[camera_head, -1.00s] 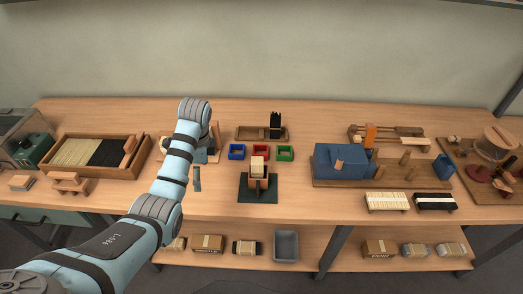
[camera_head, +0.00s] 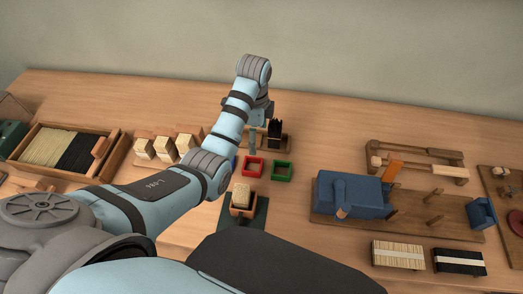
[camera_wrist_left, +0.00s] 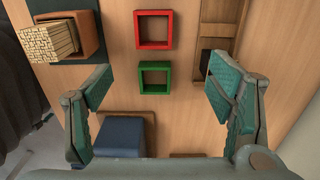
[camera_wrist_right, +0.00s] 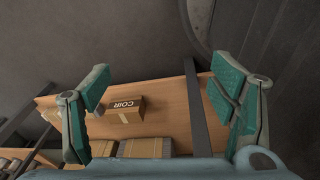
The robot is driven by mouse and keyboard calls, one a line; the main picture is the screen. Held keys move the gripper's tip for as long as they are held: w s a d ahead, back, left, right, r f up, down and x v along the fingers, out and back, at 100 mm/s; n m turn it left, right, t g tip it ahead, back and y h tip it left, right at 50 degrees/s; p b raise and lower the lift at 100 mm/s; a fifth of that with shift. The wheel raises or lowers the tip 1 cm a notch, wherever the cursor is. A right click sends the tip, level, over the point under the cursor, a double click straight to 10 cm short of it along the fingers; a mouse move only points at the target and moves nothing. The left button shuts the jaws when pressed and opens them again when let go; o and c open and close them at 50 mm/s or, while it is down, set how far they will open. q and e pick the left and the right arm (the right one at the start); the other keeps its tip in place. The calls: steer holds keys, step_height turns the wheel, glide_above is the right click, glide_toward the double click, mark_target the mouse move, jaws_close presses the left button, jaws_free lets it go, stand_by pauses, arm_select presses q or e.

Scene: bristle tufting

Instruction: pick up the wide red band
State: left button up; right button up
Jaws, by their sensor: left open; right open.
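The red band (camera_head: 253,167), a square open frame, lies on the table between a green band (camera_head: 283,171) and a blue band (camera_head: 233,163) mostly hidden by my left arm. In the left wrist view, the red band (camera_wrist_left: 154,30) is at the top centre, and the green band (camera_wrist_left: 154,78) is nearer, in line with the gap between the fingers. My left gripper (camera_wrist_left: 158,84) is open, empty and apart from both bands. In the head view it is partly hidden behind its arm. My right gripper (camera_wrist_right: 158,90) is open and empty.
A wooden holder with a bristle block (camera_head: 240,197) stands on a dark mat in front of the bands. A wooden tray with black bristles (camera_head: 275,133) is behind them. A blue clamp block (camera_head: 350,190) stands to the right. The right wrist view shows a lower shelf with cartons (camera_wrist_right: 125,109).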

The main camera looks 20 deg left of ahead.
arm_select(q)
step_height(320, 180, down, 3)
steer(key=b, duration=0.2)
glide_toward(253, 169)
steer(key=shift+s+d+f, duration=0.15)
steer(key=shift+s+d, duration=0.1)
steer(key=shift+d, duration=0.1)
steer(key=f, duration=0.4)
steer(key=f+b, duration=0.1)
steer(key=f, duration=0.1)
steer(key=shift+w+a, duration=0.2)
steer(key=shift+a, duration=0.15)
steer(key=shift+s+r, duration=0.1)
steer(key=shift+s, duration=0.1)
steer(key=shift+c, duration=0.4)
steer(key=shift+w, duration=0.1)
steer(key=c, duration=0.8)
arm_select(e)
steer(key=f, duration=0.1)
steer(key=s+f, duration=0.1)
steer(key=f, duration=0.1)
steer(key=shift+s, duration=0.1)
